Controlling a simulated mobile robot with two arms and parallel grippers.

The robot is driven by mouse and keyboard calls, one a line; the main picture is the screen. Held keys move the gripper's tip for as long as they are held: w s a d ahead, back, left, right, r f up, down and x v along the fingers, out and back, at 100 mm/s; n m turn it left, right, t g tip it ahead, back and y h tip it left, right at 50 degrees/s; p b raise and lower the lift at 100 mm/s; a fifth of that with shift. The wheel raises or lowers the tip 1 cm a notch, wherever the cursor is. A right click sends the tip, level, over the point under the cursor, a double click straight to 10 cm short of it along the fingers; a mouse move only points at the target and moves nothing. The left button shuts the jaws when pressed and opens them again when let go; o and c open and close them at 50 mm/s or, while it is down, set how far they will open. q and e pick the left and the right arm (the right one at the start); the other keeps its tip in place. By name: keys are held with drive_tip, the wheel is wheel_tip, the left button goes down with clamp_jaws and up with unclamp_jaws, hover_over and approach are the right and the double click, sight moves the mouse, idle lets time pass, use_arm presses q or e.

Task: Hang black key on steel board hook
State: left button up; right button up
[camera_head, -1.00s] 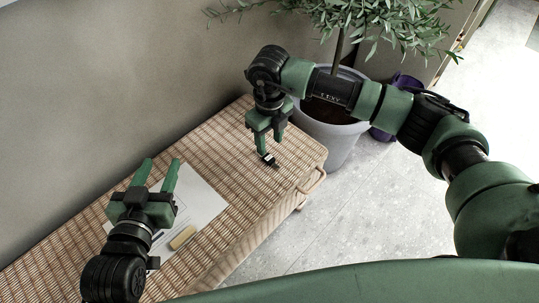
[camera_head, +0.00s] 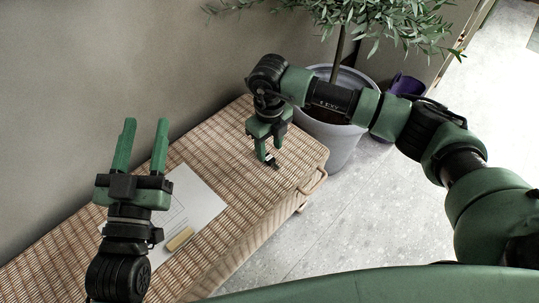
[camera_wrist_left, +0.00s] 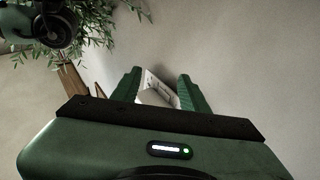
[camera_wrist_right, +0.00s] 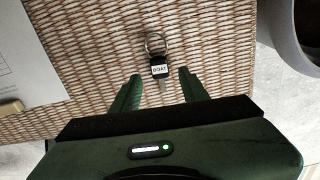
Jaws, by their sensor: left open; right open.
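The black key tag (camera_wrist_right: 159,69), lettered BOAT, lies on the woven bench top with its metal ring (camera_wrist_right: 155,44). It also shows small in the head view (camera_head: 272,161). My right gripper (camera_wrist_right: 160,77) points down, open, its fingertips on either side of the tag's near end; it also shows in the head view (camera_head: 269,148). I cannot tell whether it touches the tag. My left gripper (camera_head: 144,122) is open and empty, pointing toward the wall. A pale grey panel (camera_wrist_left: 157,92), perhaps the steel board, shows between its fingers in the left wrist view. No hook can be made out.
The woven bench (camera_head: 228,150) stands along a plain wall (camera_head: 100,90). A paper sheet (camera_head: 195,200) and a tan block (camera_head: 180,239) lie on it. A potted tree (camera_head: 345,140) stands beyond its right end. Tiled floor (camera_head: 385,215) is open at right.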

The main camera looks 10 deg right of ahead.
sight(269, 158)
drive_tip(key=shift+f, duration=0.5)
drive_tip(key=shift+f+b, duration=0.55)
drive_tip(key=shift+b, duration=0.1)
drive_tip(key=shift+f, duration=0.4)
use_arm(q)
drive_tip(key=s+r+t+h+b, duration=0.1)
drive_tip(key=s+r+t+h, duration=0.1)
drive_tip(key=s+r+t, duration=0.4)
drive_tip(key=shift+s+a+r+t+h, duration=0.2)
drive_tip(key=shift+r+t+h, duration=0.15)
drive_tip(key=shift+r, duration=1.3)
use_arm(e)
drive_tip(key=shift+f, duration=0.4)
clamp_jaws()
use_arm(q)
drive_tip(key=shift+w, duration=0.1)
